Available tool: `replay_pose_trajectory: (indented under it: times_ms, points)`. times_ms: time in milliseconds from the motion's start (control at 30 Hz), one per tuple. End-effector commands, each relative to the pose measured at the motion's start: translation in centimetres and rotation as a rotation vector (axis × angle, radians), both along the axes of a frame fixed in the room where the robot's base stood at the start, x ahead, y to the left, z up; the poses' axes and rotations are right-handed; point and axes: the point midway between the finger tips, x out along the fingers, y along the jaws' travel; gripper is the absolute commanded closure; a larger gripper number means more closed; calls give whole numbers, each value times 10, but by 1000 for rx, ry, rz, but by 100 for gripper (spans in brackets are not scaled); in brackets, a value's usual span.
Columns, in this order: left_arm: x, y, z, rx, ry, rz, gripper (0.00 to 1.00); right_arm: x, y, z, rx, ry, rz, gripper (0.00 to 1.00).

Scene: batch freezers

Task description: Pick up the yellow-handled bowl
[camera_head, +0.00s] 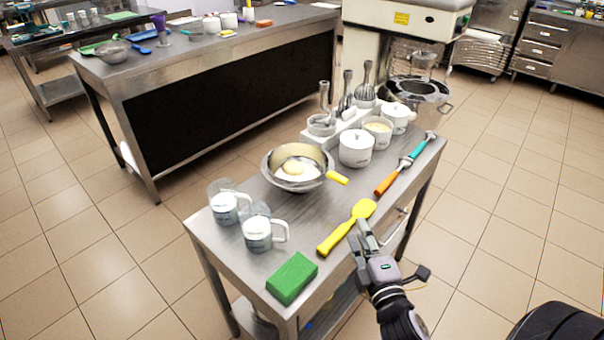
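The metal bowl with a yellow handle (298,167) stands upright on the steel table (225,265). Its handle points right, toward the lower right, and something pale lies in it. My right gripper (368,234) is at the table's right front edge, close to the yellow spatula (346,227) and apart from the bowl. Its fingers point toward the table, and I cannot tell how far apart they are. My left gripper is not in view.
Two measuring cups (264,233) and a green sponge (292,277) are at the table's near left. A white lidded pot (356,148), a utensil rack and a rolling pin-like orange and teal tool (405,163) are to the bowl's right. A mixer (405,40) stands behind.

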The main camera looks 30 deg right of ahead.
Motion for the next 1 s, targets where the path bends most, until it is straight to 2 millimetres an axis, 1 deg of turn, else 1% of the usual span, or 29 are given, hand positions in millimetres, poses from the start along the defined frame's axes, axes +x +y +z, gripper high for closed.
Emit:
replay_pose_trajectory:
  times_ms: [67, 167, 267, 500, 600, 700, 867, 967, 1000]
  points:
    - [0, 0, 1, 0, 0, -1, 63, 2, 1, 3, -50, -16, 18, 65]
    - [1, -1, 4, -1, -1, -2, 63, 12, 0, 7, -77, -25, 29, 65]
    - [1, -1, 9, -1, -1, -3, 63, 31, -4, 9, -78, -26, 30, 65]
    - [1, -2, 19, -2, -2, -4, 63, 83, -17, 8, -73, -26, 28, 65]
    - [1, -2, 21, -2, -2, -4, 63, 101, -21, 8, -74, -24, 28, 65]
    - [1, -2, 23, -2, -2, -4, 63, 113, -24, 6, -72, -23, 27, 65]
    - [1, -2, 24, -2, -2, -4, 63, 122, -26, 6, -71, -22, 27, 65]
    - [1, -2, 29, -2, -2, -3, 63, 132, -27, 10, -72, -24, 27, 65]
    - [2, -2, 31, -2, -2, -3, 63, 138, -28, 12, -71, -24, 27, 65]
